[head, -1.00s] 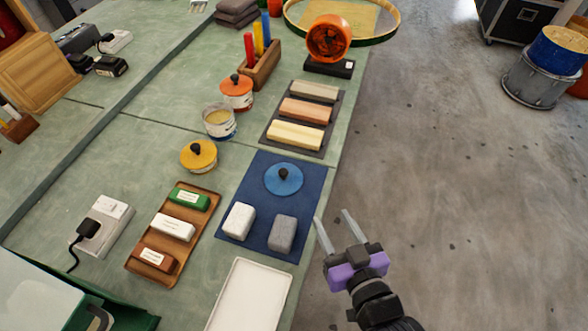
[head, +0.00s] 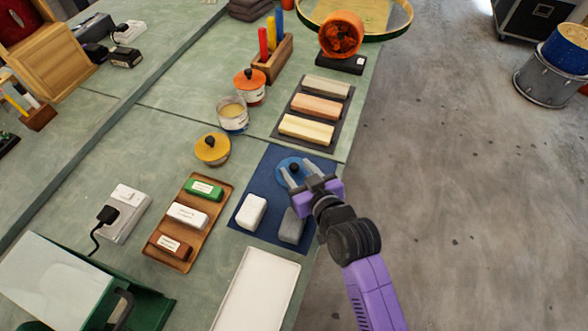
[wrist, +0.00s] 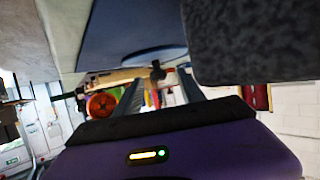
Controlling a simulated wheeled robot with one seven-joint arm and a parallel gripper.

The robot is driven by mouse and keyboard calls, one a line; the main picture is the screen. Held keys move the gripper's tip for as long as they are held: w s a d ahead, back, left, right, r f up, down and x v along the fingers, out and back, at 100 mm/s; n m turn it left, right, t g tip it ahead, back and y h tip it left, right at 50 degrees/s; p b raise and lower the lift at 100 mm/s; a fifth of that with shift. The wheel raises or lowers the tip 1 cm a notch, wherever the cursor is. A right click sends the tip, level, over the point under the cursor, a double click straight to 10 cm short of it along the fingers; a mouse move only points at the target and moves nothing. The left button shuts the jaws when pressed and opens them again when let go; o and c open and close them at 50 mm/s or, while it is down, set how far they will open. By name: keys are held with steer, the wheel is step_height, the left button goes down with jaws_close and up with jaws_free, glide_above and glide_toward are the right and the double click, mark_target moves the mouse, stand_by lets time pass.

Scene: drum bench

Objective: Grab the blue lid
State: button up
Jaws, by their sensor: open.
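The blue lid (head: 293,168) is a round disc with a black knob, lying on a dark blue mat (head: 257,180) at the bench's right edge. My gripper (head: 299,173) is open, its two fingers reaching over the near side of the lid in the head view, with the knob just beyond the tips. In the wrist view the black knob (wrist: 157,70) shows between the two fingers (wrist: 160,98), past their tips. The lid (wrist: 153,55) shows there as a thin blue edge. I cannot tell whether the fingers touch it. My gripper hides part of the lid in the head view.
A white block (head: 251,211) and a grey block (head: 291,227) lie on the mat close to my gripper. A yellow-lidded jar (head: 212,149) stands left, a tray of wooden bars (head: 311,109) behind, a white tray (head: 257,291) in front.

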mark_target(294, 166)
steer(key=shift+x, duration=1.35)
steer(key=shift+d, duration=0.1)
jaws_close()
steer(key=shift+r, duration=0.15)
